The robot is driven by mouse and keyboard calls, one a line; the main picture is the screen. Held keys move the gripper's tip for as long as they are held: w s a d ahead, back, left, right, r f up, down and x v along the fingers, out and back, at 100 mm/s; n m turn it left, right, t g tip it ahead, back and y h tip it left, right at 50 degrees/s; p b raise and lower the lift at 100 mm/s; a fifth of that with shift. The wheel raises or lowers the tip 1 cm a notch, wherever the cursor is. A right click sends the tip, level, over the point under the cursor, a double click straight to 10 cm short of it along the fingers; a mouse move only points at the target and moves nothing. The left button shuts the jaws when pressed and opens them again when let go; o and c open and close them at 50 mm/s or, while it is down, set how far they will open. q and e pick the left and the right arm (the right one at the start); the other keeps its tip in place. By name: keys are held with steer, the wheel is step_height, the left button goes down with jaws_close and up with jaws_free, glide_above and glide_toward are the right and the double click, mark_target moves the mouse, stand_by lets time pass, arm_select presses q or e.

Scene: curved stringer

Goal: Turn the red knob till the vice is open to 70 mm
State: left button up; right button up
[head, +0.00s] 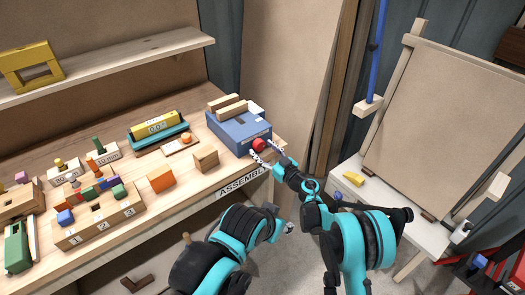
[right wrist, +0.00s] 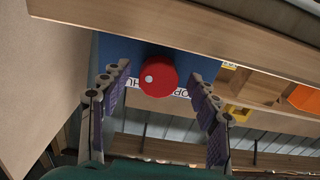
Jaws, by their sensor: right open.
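The vice (head: 240,133) is a blue box with two light wooden bars on top, at the right end of the workbench. A gap shows between the bars; its size in mm cannot be read. The red knob (head: 259,144) is on the vice's front face; it also shows in the right wrist view (right wrist: 158,80) with a pale dot on it. My right gripper (head: 263,153) is open, its fingers on either side of the knob; in the right wrist view the knob shows between the fingertips with gaps at both sides.
The workbench (head: 200,182) holds a wooden block (head: 206,160), an orange block (head: 161,179), a yellow piece in a teal holder (head: 160,135) and a numbered block (head: 100,224). A white side table (head: 353,192) with a yellow item stands right. A wooden beam (right wrist: 200,35) crosses the right wrist view.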

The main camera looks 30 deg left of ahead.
steer(key=shift+w+a, duration=0.3)
steer(key=shift+a, duration=0.3)
steer(key=c, duration=1.2)
steer(key=shift+o, duration=0.2)
